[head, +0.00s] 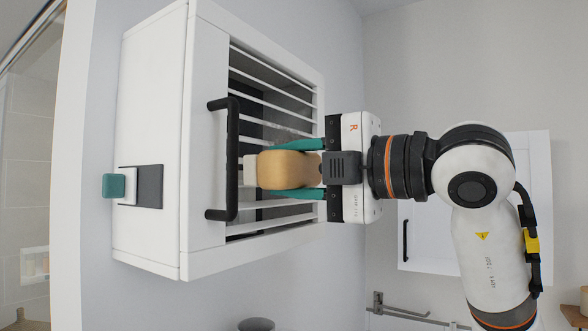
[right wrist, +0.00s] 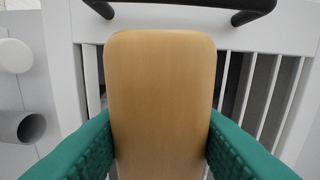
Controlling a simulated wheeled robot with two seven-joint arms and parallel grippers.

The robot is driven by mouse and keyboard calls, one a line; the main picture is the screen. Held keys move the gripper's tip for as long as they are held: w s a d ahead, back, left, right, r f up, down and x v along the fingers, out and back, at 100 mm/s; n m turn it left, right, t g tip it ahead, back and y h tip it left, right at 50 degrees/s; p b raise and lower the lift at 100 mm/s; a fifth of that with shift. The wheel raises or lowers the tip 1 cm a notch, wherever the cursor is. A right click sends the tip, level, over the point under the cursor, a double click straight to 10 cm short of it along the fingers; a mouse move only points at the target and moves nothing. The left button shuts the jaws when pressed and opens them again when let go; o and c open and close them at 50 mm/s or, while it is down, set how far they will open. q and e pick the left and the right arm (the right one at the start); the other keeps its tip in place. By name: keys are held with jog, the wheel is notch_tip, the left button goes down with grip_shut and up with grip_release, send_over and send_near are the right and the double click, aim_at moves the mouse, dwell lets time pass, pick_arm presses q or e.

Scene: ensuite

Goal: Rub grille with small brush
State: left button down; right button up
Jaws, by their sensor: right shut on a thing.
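The small brush (head: 289,169) has a tan wooden body, with a pale part at its left end in the head view. My right gripper (head: 292,170) is shut on the brush, its teal fingers on both sides of the wood. The brush also fills the middle of the right wrist view (right wrist: 160,105). The grille (head: 275,217) is a set of white slats in a white wall unit, with dark gaps behind. The brush is in front of the slats; its far face is hidden, so I cannot tell whether it touches them. My left gripper is not in view.
A black bar handle (head: 232,160) stands out from the white unit (head: 208,140) close to the brush's pale end. A teal knob (head: 114,186) sticks out on the unit's side. A metal rail (head: 400,312) and a second white cabinet (head: 440,238) are on the wall behind.

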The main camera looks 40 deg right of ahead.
jog(key=shift+w, duration=0.2)
jog(key=shift+x, duration=0.75)
